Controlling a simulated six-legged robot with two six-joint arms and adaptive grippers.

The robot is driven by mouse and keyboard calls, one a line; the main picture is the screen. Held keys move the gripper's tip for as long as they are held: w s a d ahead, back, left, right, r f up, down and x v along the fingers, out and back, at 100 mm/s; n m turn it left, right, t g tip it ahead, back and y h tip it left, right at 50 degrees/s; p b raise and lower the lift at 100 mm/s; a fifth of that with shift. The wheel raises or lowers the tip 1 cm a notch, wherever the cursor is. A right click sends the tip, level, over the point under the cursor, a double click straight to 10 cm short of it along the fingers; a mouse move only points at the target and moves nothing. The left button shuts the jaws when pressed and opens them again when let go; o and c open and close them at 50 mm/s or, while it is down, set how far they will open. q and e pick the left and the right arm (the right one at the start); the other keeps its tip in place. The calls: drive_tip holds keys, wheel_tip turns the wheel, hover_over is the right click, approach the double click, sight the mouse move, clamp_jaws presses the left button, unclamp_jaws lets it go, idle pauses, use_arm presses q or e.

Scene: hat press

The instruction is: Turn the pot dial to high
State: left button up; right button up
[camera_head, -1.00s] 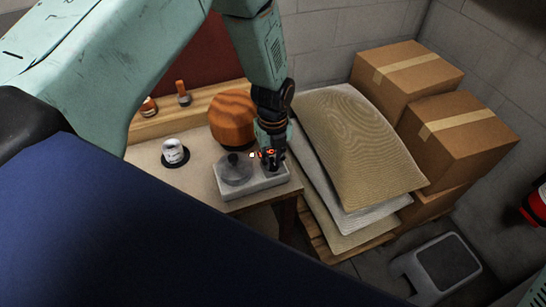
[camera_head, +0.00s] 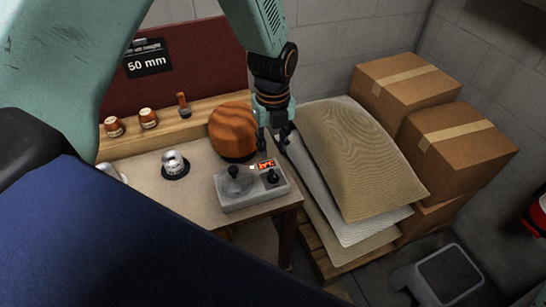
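A grey pot unit (camera_head: 245,202) sits at the front right of the table. My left gripper (camera_head: 271,147) points down just behind and above the unit. Its fingers are apart with nothing between them, and it is clear of the dial. My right gripper is not in view.
A round wooden hat block (camera_head: 232,132) stands just left of my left gripper. Stacked sacks (camera_head: 355,160) and cardboard boxes (camera_head: 455,150) lie to the right. A grey step stool (camera_head: 447,275) is on the floor.

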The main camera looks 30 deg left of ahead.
use_arm(q)
wheel_tip(320, 180, up, 2)
idle(0.6)
drive_tip(key=s+d+f+n, duration=0.1)
drive_tip(key=s+f+n, duration=1.5)
drive_tip(key=s+n, duration=1)
drive_tip(key=s, duration=0.3)
wheel_tip(320, 180, down, 15)
drive_tip(key=n+b, duration=0.1)
drive_tip(key=b, duration=1.3)
drive_tip(key=shift+s, duration=0.4)
